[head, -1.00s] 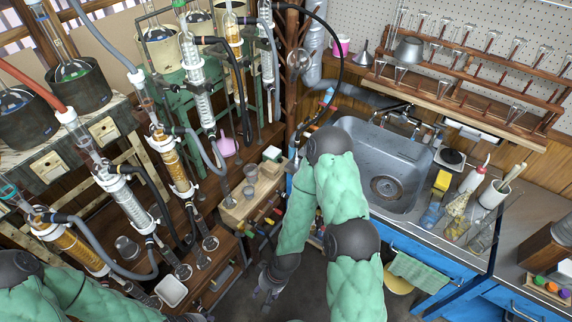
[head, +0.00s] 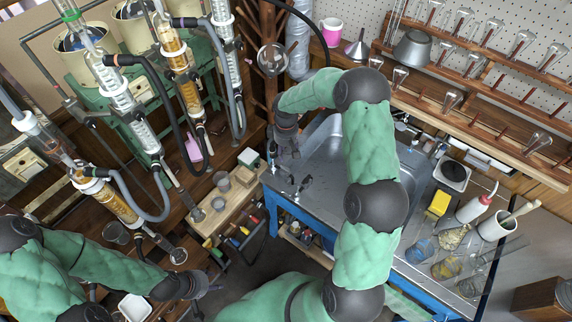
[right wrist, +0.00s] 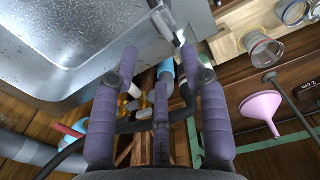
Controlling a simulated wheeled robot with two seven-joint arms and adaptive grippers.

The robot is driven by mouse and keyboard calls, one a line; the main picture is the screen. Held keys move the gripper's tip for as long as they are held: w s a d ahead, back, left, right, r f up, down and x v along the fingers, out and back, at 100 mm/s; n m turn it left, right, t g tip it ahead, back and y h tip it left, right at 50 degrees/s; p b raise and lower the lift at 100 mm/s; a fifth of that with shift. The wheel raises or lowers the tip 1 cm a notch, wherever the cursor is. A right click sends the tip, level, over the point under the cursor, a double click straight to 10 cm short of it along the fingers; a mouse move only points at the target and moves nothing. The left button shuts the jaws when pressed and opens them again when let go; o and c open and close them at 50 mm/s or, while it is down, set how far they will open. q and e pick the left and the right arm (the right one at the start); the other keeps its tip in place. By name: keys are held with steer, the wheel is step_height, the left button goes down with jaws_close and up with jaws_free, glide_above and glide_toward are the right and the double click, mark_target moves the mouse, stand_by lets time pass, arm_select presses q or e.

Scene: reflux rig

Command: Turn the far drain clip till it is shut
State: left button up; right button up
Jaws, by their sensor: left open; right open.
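My right gripper (head: 294,185) is at the left edge of the sink counter, pointing down. In the right wrist view its purple fingers (right wrist: 159,60) are spread apart with nothing gripped. A small pale metal piece (right wrist: 164,20) lies just beyond the fingertips at the counter corner; I cannot tell whether it is the far drain clip. A black hose (right wrist: 75,148) crosses behind the fingers, and a blue fitting (right wrist: 165,69) shows between them. I cannot make out a clip in the head view. My left gripper (head: 212,287) is open and empty at lower left, beside the rig.
The sink (right wrist: 75,50) fills the wrist view's upper left. A wooden block with cups (head: 222,205) stands left of the counter. A pink funnel (right wrist: 262,108) is on the right. Glass condensers (head: 125,95) and hoses crowd the left; a glassware rack (head: 480,100) stands behind the sink.

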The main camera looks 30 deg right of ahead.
mark_target(285, 168)
step_height(285, 168, down, 9)
steer(key=shift+r+b, duration=0.1)
steer(key=shift+b, duration=0.6)
jaws_close()
